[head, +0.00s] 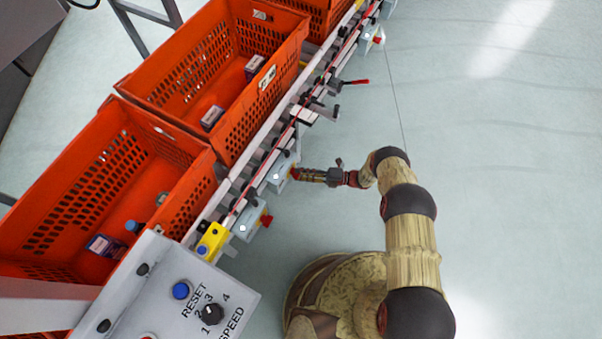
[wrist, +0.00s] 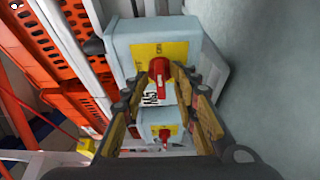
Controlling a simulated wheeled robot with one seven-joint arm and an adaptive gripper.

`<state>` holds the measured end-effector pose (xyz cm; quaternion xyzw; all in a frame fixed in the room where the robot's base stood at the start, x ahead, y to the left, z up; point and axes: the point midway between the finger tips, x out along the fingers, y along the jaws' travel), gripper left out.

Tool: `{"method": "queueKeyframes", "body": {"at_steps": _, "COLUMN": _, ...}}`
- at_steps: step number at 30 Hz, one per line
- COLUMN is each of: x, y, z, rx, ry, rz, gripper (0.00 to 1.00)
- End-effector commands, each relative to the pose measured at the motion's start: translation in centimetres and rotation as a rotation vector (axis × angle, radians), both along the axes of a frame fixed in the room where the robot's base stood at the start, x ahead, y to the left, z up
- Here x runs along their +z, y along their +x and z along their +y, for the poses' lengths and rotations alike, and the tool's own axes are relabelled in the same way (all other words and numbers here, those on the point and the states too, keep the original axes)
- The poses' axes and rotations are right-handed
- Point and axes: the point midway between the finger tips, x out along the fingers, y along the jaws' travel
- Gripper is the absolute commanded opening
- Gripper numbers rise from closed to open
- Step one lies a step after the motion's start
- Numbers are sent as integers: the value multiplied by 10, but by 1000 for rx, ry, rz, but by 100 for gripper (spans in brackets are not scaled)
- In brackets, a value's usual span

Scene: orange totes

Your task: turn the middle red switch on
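A grey switch box (wrist: 120,45) with a yellow plate and a red switch handle (wrist: 158,70) is close ahead in the wrist view. In the head view this box (head: 280,173) is on the conveyor's side rail, at the tip of my arm. My gripper (wrist: 157,82) is open, with one finger on each side of the red handle. I cannot tell whether either finger touches it. In the head view my gripper (head: 303,174) points left at the box and hides most of its handle. A second switch box (head: 244,228) with a red handle (head: 266,220) is nearer the control panel.
Another switch box (head: 367,43) is farther up the rail, past a red-tipped lever (head: 352,82). Orange totes (head: 185,130) holding small boxes stand on the conveyor. A grey control panel (head: 165,265) is at the lower left.

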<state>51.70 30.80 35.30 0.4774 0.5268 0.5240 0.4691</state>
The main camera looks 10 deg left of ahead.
Motion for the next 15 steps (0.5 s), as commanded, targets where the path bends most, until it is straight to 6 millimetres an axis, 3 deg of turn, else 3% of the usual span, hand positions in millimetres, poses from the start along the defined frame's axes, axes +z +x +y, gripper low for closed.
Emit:
{"method": "queueKeyframes", "body": {"at_steps": 10, "x": -1, "y": -1, "z": -2, "rx": 0, "ry": 0, "rz": 2, "gripper": 27}}
{"method": "queueKeyframes", "body": {"at_steps": 15, "x": -1, "y": 2, "z": -20, "rx": -3, "ry": 0, "rz": 2, "gripper": 27}}
